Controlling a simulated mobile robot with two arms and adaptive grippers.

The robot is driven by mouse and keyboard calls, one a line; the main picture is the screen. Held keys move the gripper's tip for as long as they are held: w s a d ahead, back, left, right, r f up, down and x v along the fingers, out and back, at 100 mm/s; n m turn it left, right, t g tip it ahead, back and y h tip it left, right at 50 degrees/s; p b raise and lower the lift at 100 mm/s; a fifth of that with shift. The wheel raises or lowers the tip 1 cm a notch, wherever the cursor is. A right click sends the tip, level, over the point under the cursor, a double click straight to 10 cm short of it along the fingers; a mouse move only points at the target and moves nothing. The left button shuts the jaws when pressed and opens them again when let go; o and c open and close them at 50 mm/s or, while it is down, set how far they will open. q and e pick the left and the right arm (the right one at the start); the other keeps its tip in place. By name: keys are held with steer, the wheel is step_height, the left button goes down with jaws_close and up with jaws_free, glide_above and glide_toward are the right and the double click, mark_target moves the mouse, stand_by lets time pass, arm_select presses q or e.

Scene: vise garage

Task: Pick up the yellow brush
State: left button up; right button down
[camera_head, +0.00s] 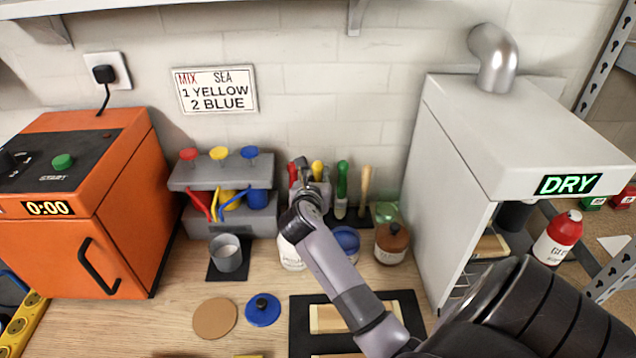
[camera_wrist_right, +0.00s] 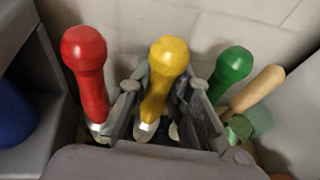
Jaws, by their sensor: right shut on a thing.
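The yellow brush (camera_head: 317,170) stands upright, handle up, among other brushes at the back wall. It also shows in the right wrist view (camera_wrist_right: 167,70), with its yellow handle between my fingers. My right gripper (camera_head: 306,172) reaches in from the lower right and is shut on the yellow brush; its fingers (camera_wrist_right: 160,104) show on both sides of the handle. The brush's lower end is hidden by my gripper. My left gripper is not in view.
A red brush (camera_wrist_right: 86,75) stands close left; a green brush (camera_wrist_right: 230,75) and a wooden-handled one (camera_wrist_right: 255,92) stand right. The grey paint dispenser (camera_head: 180,181) is left, the DRY cabinet (camera_head: 430,170) right.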

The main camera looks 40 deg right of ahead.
steer(key=shift+r, duration=0.15)
steer(key=shift+r, duration=0.2)
step_height(320, 180, up, 19)
steer(key=b, duration=0.2)
steer(key=shift+r, duration=0.2)
stand_by(0.8)
